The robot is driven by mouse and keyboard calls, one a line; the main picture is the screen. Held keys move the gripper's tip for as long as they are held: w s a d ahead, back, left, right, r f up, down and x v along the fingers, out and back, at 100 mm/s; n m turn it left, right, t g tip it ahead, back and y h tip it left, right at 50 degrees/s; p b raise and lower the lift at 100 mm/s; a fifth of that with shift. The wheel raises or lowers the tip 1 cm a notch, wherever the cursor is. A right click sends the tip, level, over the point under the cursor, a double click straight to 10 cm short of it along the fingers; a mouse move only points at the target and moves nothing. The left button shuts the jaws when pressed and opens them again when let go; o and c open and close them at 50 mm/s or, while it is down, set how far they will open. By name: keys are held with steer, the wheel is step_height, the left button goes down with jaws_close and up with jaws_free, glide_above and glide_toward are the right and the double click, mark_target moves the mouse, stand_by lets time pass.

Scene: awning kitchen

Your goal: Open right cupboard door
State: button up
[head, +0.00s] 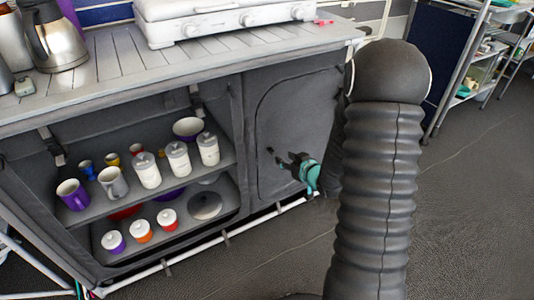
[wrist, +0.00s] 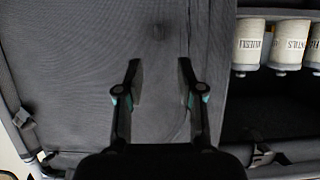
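The right cupboard door (head: 290,105) is a dark grey fabric panel with a rounded seam, right of the open shelves in the head view. It looks closed. In the wrist view the grey door panel (wrist: 70,60) fills the left and middle. My gripper (head: 277,157), with teal parts, is in front of the lower part of the door. In the wrist view my gripper (wrist: 158,78) has its two dark fingers spread apart with only grey fabric behind them. I cannot tell whether the fingertips touch the panel. No handle is clearly visible.
Open shelves left of the door hold mugs (head: 113,182), white canisters (head: 146,169) and small jars. Canisters (wrist: 249,43) also appear upside down in the wrist view. A kettle (head: 55,38) and white stove (head: 225,20) stand on the slatted worktop (head: 110,68). Floor (head: 470,220) at right is clear.

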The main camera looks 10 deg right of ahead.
mark_target(273, 152)
steer(key=x, duration=0.9)
steer(key=shift+w+f, duration=0.15)
